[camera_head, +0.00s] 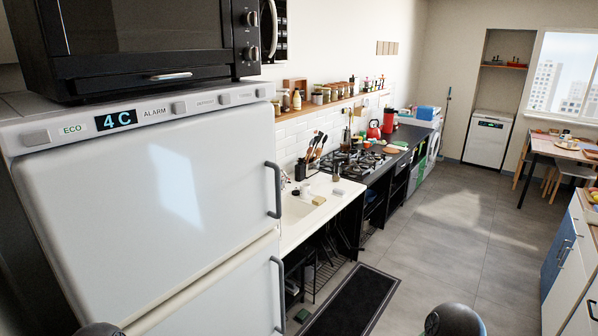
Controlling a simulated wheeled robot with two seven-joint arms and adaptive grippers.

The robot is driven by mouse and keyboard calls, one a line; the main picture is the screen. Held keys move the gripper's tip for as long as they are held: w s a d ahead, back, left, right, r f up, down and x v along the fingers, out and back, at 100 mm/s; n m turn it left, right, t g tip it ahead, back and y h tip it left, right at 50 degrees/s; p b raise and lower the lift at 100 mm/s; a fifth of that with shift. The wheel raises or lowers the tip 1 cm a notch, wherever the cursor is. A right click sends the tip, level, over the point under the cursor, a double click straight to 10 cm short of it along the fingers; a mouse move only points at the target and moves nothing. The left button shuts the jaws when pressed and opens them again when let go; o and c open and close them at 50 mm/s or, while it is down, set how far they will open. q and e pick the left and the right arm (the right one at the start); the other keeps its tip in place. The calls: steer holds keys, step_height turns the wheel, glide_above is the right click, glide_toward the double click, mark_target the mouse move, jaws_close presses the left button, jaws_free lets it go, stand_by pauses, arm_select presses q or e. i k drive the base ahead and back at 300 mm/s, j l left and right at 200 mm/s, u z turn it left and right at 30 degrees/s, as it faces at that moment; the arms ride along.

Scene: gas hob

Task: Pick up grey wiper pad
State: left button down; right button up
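I cannot make out a grey wiper pad for certain. Small items lie around the white sink counter (342,203), among them a yellowish sponge (319,200) and a small dark item (338,191) too small to identify. Neither of my grippers is in view. Only rounded dark parts, which look like mine, show at the bottom edge.
A white fridge (150,190) with a black microwave (150,40) on top fills the left. A gas hob (352,162) lies beyond the sink. A dark mat (352,302) lies on the floor. A small green item (302,315) lies beside it. The grey floor (450,240) is open.

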mark_target(336, 192)
steer(key=i+l+z, duration=0.4)
steer(key=i+z, duration=0.25)
steer(key=i+l+z, duration=0.1)
steer(key=i+z, duration=0.3)
steer(key=i, duration=1.2)
steer(key=i+l+u, duration=0.15)
steer(key=i+u, duration=0.15)
steer(key=i+l+u, duration=0.25)
steer(key=i, duration=0.2)
steer(key=i+l+u, duration=0.1)
steer(key=i+u, duration=0.15)
steer(key=u, duration=0.15)
steer(key=i+l+u, duration=0.15)
steer(key=u, duration=0.3)
steer(key=i+l+u, duration=0.4)
steer(key=k+j, duration=0.05)
steer(key=j, duration=0.05)
